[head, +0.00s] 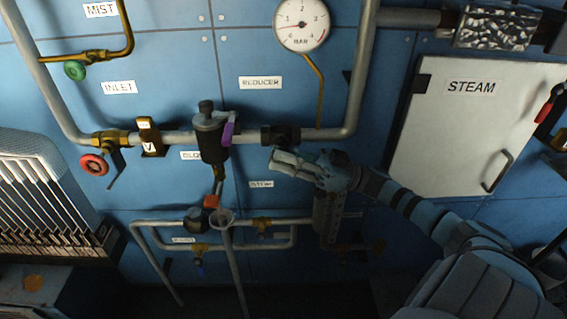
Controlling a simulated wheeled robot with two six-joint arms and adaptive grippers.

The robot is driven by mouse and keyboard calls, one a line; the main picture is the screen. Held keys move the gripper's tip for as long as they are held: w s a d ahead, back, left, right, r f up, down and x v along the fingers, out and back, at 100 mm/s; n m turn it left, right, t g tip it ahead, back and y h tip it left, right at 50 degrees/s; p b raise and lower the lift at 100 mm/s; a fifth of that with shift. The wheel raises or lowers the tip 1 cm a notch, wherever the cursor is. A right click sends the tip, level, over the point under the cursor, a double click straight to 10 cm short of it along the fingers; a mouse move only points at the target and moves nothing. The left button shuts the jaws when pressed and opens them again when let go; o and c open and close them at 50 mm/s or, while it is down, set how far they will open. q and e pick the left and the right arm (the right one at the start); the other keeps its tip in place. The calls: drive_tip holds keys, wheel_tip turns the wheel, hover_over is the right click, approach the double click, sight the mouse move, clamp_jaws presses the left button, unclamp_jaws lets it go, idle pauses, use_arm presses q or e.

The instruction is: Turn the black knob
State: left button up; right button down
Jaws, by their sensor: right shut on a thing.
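A black fitting (280,134) sits on the grey pipe below the REDUCER label. My right gripper (276,158), its arm coming in from the lower right, is directly at the underside of this fitting. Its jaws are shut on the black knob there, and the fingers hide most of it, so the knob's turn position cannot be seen. My left gripper is not in view.
A pressure gauge (302,24) hangs above, its needle left of the top. A dark canister with a purple lever (227,133) is left of the gripper. A white STEAM door (455,125) is at right, a red handwheel (94,165) at far left. Thin pipes run below.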

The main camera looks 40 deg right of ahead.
drive_tip(key=shift+f+t+y+b, duration=0.15)
drive_tip(key=shift+t+y+b, duration=0.65)
drive_tip(key=shift+y+b, duration=0.3)
drive_tip(key=c, duration=1.5)
unclamp_jaws()
drive_tip(key=shift+s+d, duration=0.1)
drive_tip(key=s+d+f, duration=0.1)
drive_tip(key=s+d, duration=0.2)
drive_tip(key=d, duration=0.1)
drive_tip(key=s+d+f, duration=0.1)
drive_tip(key=s+d, duration=0.2)
drive_tip(key=d, duration=0.1)
drive_tip(key=s+d, duration=0.3)
drive_tip(key=d, duration=0.2)
drive_tip(key=shift+s+f, duration=0.4)
